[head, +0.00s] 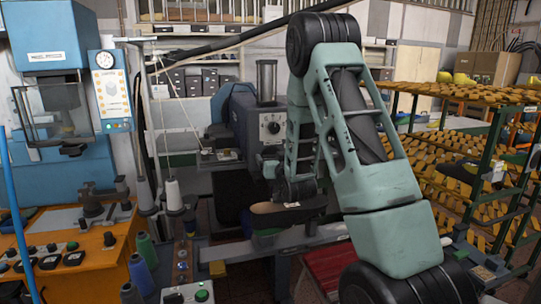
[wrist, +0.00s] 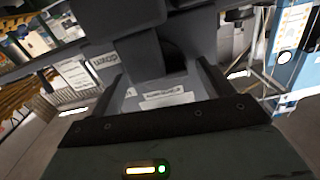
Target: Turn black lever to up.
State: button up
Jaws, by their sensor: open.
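In the wrist view, my gripper (wrist: 163,78) is open, its two dark fingers standing well apart. Between and beyond them is a dark grey machine part (wrist: 150,48) with a blackish recess or lever-like piece; I cannot tell for certain that this is the black lever. A white label reading "down" (wrist: 104,68) shows upside down to the left. Another white label (wrist: 168,98) sits between the fingers. In the head view, my arm stands in front of the grey-blue machine (head: 238,118) and hides part of it; the lever cannot be made out there.
A dark shoe-shaped piece with a brown end (head: 272,207) sits low by the machine. An orange workbench (head: 85,255) with knobs is at left, below a blue machine (head: 50,45). A green rack (head: 490,150) of yellow-brown pieces is at right. Thread spools (head: 145,272) stand in front.

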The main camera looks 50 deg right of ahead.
jog(key=c, duration=1)
jog(key=shift+f+n+b, duration=0.1)
jog(key=shift+n+b, duration=0.3)
jog(key=shift+b, duration=0.65)
jog(key=n+b, duration=0.2)
jog(key=b, duration=0.1)
jog(key=shift+f+n, duration=0.1)
jog(key=shift+n, duration=0.2)
jog(key=n+b, duration=0.2)
jog(key=b, duration=0.1)
jog(key=shift+n, duration=0.4)
jog(key=shift+n+b, duration=0.6)
jog(key=shift+n, duration=0.1)
jog(key=shift+r, duration=0.25)
